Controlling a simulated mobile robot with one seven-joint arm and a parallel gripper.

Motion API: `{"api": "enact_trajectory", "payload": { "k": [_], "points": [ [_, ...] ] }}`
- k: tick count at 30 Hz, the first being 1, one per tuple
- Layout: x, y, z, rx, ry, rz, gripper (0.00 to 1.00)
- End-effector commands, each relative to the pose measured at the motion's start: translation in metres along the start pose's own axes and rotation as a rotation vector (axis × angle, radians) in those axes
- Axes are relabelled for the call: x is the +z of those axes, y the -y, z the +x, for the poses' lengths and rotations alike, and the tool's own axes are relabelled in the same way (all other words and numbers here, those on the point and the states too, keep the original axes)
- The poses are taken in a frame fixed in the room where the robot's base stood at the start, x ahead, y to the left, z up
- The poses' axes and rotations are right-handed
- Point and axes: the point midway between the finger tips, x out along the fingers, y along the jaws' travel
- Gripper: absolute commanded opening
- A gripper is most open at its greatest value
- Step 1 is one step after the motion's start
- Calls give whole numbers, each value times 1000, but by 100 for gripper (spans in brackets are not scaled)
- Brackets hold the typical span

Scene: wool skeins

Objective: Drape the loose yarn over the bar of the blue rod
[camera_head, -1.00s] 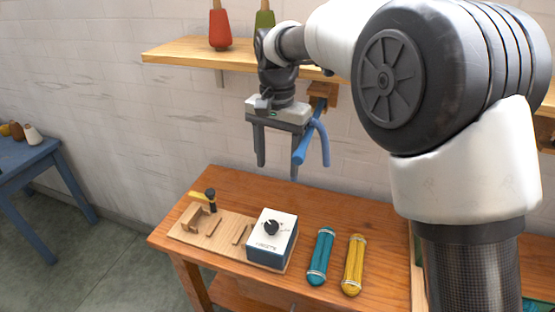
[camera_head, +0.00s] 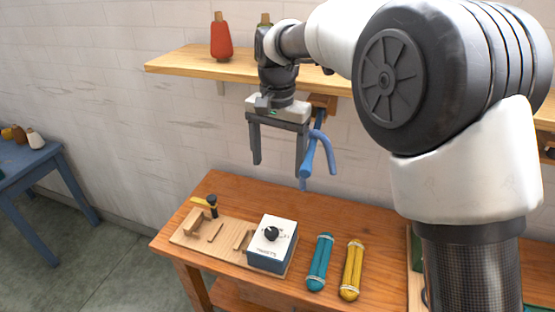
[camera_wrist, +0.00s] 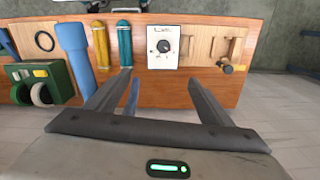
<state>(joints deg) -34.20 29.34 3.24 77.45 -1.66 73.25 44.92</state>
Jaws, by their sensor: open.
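The blue rod (camera_head: 308,159) juts out from a wooden block (camera_head: 322,103) under the shelf. The loose yarn, a lighter blue strand (camera_head: 325,146), arches over the rod's bar. One end hangs at the right and a blue tip shows below the rod's end, by my finger. My gripper (camera_head: 278,170) is open, pointing down, just left of the rod; its right finger overlaps the rod in the picture, so contact cannot be told. In the wrist view my gripper (camera_wrist: 160,76) has nothing clamped; a thick blue piece lies outside the left finger and a thin one beside its inner side.
Below is a wooden table (camera_head: 225,187) with a board of wooden parts, a white-topped dial box (camera_head: 271,245), a teal skein (camera_head: 320,262) and a yellow skein (camera_head: 352,270). A shelf (camera_head: 190,61) above holds a red cone (camera_head: 221,38). A blue table (camera_head: 22,168) stands left.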

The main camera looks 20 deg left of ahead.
Motion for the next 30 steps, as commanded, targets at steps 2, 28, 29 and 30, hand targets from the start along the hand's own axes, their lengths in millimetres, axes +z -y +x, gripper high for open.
{"api": "enact_trajectory", "payload": {
  "k": [2, 28, 29, 30],
  "points": [
    [0, 0, -14, 0, 0, 1, 75],
    [-1, 0, -88, -3, -4, 0, 75],
    [-1, 0, -95, -3, -4, 0, 75],
    [-1, 1, -105, -3, -4, 0, 75]
  ]
}}
